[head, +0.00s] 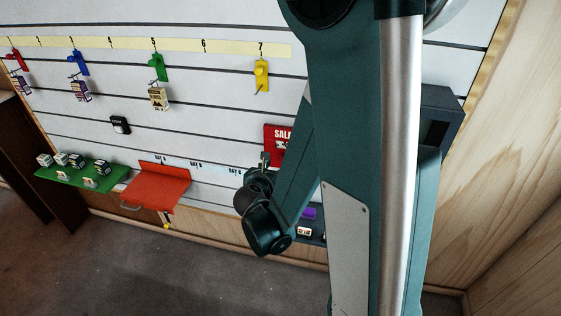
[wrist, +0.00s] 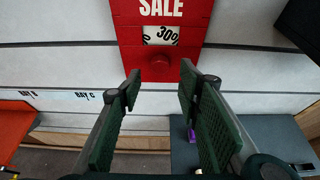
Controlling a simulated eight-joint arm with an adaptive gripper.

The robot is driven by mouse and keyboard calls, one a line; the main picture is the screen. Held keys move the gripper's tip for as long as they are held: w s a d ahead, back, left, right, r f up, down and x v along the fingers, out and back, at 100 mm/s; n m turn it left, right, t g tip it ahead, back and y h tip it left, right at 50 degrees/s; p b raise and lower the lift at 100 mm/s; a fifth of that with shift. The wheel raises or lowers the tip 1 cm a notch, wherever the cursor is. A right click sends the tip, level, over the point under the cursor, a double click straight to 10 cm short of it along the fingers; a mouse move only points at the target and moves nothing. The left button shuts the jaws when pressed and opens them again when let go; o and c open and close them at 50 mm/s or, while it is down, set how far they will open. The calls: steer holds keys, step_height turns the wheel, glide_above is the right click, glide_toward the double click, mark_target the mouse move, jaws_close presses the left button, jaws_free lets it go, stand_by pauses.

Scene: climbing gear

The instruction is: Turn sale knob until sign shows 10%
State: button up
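The red SALE sign (wrist: 128,25) hangs on the slatted wall at the top of the wrist view. Its white window (wrist: 161,35) reads 30%, with part of another figure at the left edge. The round red sale knob (wrist: 158,68) sits just below the window. My gripper (wrist: 160,80) is open and empty, its two fingers below and to either side of the knob, with no contact visible. In the head view my arm hides part of the sign (head: 283,132), and the knob cannot be made out there.
A red shelf (head: 155,188) and a green shelf (head: 80,178) with small boxes are on the wall to the left. A grey shelf (wrist: 240,140) with a purple item lies below right of the sign. Coloured hooks (head: 261,75) hang higher up.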

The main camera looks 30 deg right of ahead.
steer(key=b+x, duration=0.1)
steer(key=x, duration=0.5)
steer(key=shift+w+d, duration=0.2)
steer(key=shift+d, duration=0.05)
steer(key=shift+f, duration=0.1)
steer(key=c, duration=0.9)
